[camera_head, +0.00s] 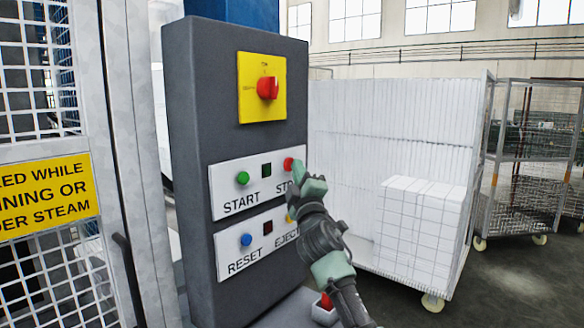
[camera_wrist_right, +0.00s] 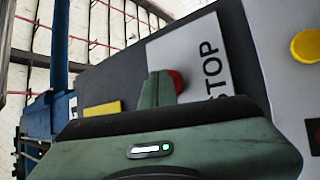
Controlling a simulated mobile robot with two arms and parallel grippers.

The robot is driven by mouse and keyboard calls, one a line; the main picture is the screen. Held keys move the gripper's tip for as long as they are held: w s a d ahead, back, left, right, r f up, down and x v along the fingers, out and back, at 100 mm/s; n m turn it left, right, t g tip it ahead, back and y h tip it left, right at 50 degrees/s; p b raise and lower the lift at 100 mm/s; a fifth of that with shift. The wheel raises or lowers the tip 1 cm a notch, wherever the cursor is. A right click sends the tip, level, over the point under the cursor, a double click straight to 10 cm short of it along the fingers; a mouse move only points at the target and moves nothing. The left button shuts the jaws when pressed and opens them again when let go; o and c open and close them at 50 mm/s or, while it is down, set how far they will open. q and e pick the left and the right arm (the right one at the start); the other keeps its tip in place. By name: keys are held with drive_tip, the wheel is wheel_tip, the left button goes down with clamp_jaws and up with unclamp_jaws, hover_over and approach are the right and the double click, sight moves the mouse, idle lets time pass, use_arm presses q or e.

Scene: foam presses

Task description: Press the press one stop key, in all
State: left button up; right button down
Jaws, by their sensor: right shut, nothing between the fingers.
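The grey press control box (camera_head: 180,110) stands in the middle of the head view. Its upper white panel has a green START key (camera_head: 243,178) and a red STOP key (camera_head: 289,163). My right gripper (camera_head: 297,166) is shut and empty, its fingertips at the red STOP key and covering part of the STOP label. In the right wrist view the red key (camera_wrist_right: 177,82) shows just beyond the fingertips (camera_wrist_right: 158,78). I cannot tell whether the fingers touch the key or whether it is pressed in. My left gripper is not in view.
A blue RESET key (camera_head: 246,240) and a mostly hidden EJECT key sit on the lower panel. A red rotary switch (camera_head: 267,87) on a yellow plate is above. A mesh guard (camera_head: 38,50) stands left; a trolley of white foam blocks (camera_head: 390,120) stands right.

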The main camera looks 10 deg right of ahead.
drive_tip(key=shift+s+r, duration=0.1)
drive_tip(key=shift+s+d+p, duration=0.45)
drive_tip(key=shift+s+p, duration=0.15)
drive_tip(key=shift+p, duration=0.1)
drive_tip(key=s+d+p, duration=0.1)
drive_tip(key=s, duration=0.1)
drive_tip(key=s+d+p, duration=0.2)
drive_tip(key=shift+p, duration=0.3)
idle(0.7)
